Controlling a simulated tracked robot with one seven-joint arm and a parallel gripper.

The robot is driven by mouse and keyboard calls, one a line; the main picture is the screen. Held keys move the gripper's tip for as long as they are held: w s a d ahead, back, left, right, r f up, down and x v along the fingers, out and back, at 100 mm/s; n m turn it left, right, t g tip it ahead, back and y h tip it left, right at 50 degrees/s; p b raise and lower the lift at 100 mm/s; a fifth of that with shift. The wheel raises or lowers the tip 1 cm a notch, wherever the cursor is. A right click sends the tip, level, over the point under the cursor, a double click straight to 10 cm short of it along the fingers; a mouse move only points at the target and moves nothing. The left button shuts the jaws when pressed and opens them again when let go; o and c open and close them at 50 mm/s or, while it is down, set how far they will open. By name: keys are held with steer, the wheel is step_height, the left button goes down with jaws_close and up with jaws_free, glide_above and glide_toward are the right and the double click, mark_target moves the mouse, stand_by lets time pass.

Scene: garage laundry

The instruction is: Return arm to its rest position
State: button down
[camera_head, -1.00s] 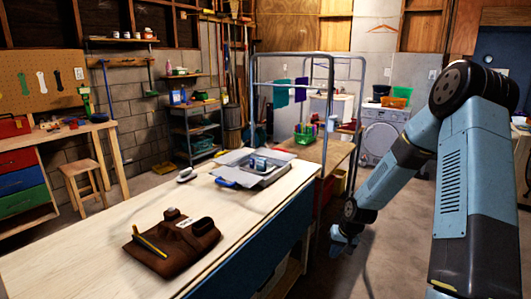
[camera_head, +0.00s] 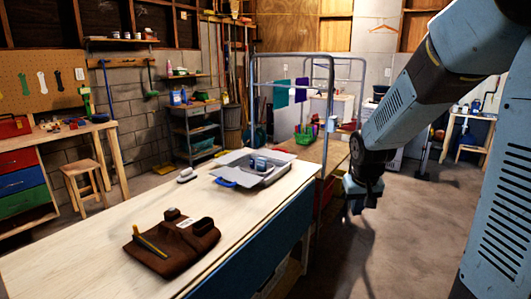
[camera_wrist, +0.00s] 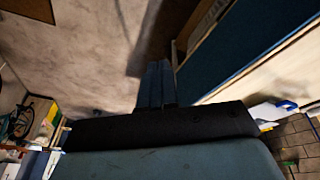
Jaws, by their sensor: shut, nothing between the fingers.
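My gripper (camera_head: 360,203) hangs at the end of my arm, over the floor just right of the workbench in the head view. In the wrist view my gripper (camera_wrist: 156,84) points away from the camera with its fingers together and nothing between them. The floor and the blue side of the workbench show beyond it. My arm reaches down and to the left from the upper right of the head view.
The workbench (camera_head: 95,262) carries a brown tool pouch (camera_head: 172,247), a grey open case (camera_head: 262,176) and a small white-grey item (camera_head: 187,174). A metal frame (camera_head: 328,135) stands beyond the bench, close left of my arm. The concrete floor (camera_head: 415,235) at right is clear.

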steer(key=s+a+r+t, duration=0.1)
steer(key=s+r, duration=0.6)
steer(key=s, duration=0.3)
steer(key=s+a+r+t, duration=0.1)
steer(key=s+r, duration=0.6)
steer(key=s, duration=0.4)
steer(key=shift+y, duration=0.4)
steer(key=shift+s, duration=0.1)
